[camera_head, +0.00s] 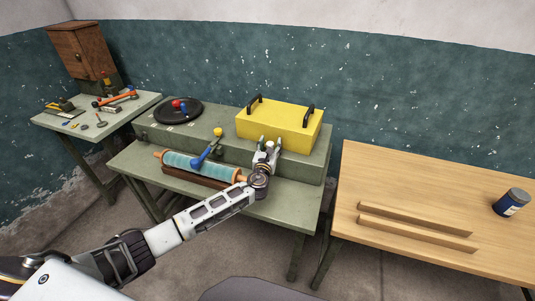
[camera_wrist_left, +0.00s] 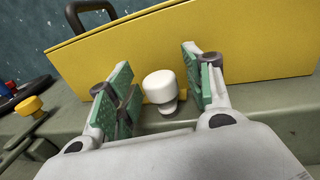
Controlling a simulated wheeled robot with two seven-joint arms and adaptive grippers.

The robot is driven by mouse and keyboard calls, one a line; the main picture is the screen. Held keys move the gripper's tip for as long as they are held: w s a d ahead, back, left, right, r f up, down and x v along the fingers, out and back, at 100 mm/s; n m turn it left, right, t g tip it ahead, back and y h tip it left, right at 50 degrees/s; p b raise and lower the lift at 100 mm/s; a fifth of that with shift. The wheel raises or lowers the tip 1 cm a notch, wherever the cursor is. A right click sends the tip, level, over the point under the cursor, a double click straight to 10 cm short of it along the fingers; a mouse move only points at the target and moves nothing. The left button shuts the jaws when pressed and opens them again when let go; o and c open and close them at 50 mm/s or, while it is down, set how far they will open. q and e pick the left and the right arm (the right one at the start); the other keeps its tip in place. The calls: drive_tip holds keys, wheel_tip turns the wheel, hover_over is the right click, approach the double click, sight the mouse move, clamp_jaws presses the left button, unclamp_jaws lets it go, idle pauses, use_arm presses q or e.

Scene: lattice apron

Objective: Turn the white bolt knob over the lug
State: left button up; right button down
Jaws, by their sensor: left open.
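The white bolt knob (camera_wrist_left: 159,86) is a short round cap on a narrower stem, in front of the yellow box's face. My left gripper (camera_wrist_left: 156,76) is open, with one green-padded finger on each side of the knob. Gaps show between the knob and both pads. In the head view my left gripper (camera_head: 268,152) is at the front of the yellow box (camera_head: 280,127), and it largely hides the knob there. I cannot make out the lug. My right gripper is not in view.
The box has two black handles and stands on a green bench (camera_head: 225,118). Left of the gripper are a blue lever (camera_head: 203,156), a yellow knob (camera_head: 217,132), a teal roller (camera_head: 195,166) and a black disc (camera_head: 178,111). A wooden table (camera_head: 400,180) stands right.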

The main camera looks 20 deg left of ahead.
use_arm(q)
drive_tip(key=s+d, duration=0.1)
drive_tip(key=s, duration=1)
drive_tip(key=shift+s+d, duration=0.15)
drive_tip(key=shift+s, duration=0.25)
drive_tip(key=shift+s, duration=0.1)
idle(0.4)
